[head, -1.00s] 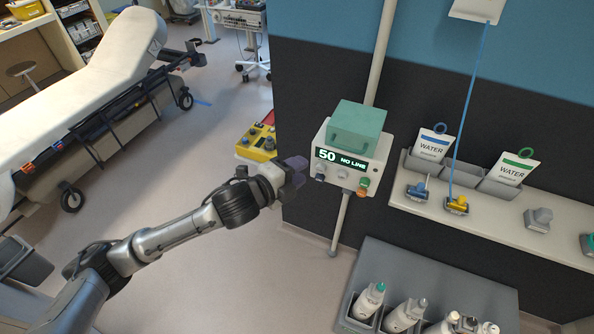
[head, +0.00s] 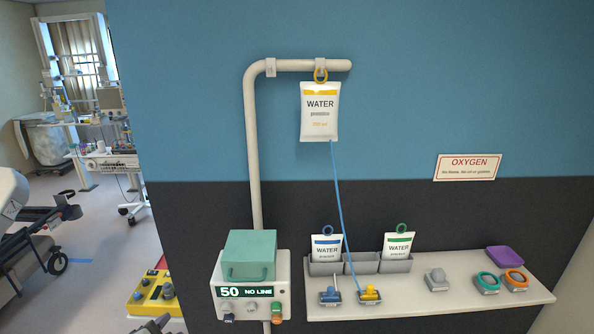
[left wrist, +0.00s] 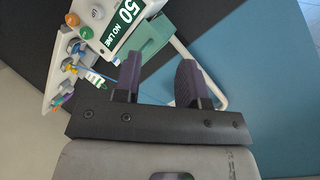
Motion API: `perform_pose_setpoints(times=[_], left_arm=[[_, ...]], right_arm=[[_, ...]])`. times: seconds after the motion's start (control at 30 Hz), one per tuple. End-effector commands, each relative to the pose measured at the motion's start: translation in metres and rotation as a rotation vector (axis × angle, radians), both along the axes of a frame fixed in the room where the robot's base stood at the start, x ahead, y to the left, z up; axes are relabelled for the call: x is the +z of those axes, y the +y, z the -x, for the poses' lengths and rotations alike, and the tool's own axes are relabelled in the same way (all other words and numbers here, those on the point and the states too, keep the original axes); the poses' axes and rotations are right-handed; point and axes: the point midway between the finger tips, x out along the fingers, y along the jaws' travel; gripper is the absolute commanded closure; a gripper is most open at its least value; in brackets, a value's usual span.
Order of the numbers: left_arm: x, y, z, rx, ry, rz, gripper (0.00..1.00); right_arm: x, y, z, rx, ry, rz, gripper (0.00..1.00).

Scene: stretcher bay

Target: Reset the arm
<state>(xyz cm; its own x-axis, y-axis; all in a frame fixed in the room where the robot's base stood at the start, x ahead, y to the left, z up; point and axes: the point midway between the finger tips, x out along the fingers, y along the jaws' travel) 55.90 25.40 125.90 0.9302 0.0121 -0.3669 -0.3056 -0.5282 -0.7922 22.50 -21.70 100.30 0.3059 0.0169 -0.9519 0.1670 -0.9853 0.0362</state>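My left gripper (left wrist: 158,82) is open and empty in the left wrist view, with its two dark purple fingers apart. The pump (head: 228,303) is a white box with a teal block on top and a display reading "50 NO LINE". It shows tilted beyond the fingers in the left wrist view (left wrist: 104,12). In the head view only a dark part of the left arm's end shows at the bottom left edge. My right gripper is in neither view.
A water bag (head: 320,118) hangs on the pole (head: 253,150). Its blue line runs to a yellow clamp (head: 369,296) on the shelf (head: 420,299). Blue-ringed (head: 326,247) and green-ringed (head: 398,245) bags stand in grey bins. A yellow box (head: 155,296) sits left of the pump.

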Motion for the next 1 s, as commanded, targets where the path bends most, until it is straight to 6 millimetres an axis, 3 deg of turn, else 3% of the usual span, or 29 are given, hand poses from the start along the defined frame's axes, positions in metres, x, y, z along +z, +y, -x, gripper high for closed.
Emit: perform_pose_setpoints(times=[0.03,0.1,0.37,0.57,0.8,1.0], left_arm=[[0.010,-0.001,0.006,0.041,-0.007,0.053,0.62],[0.010,-0.003,0.020,0.110,0.010,0.139,0.62],[-0.037,-0.008,0.076,0.263,0.146,0.351,0.62],[-0.098,-0.015,0.133,0.350,0.297,0.489,0.62],[-0.182,-0.023,0.221,0.492,0.542,0.612,0.62],[-0.228,-0.032,0.282,0.571,0.708,0.636,0.62]], right_arm=[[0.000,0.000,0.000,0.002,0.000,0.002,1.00],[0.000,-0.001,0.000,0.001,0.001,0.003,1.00],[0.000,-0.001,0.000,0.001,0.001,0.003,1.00],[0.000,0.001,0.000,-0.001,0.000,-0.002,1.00],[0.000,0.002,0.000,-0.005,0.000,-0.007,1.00],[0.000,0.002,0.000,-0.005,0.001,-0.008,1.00]])
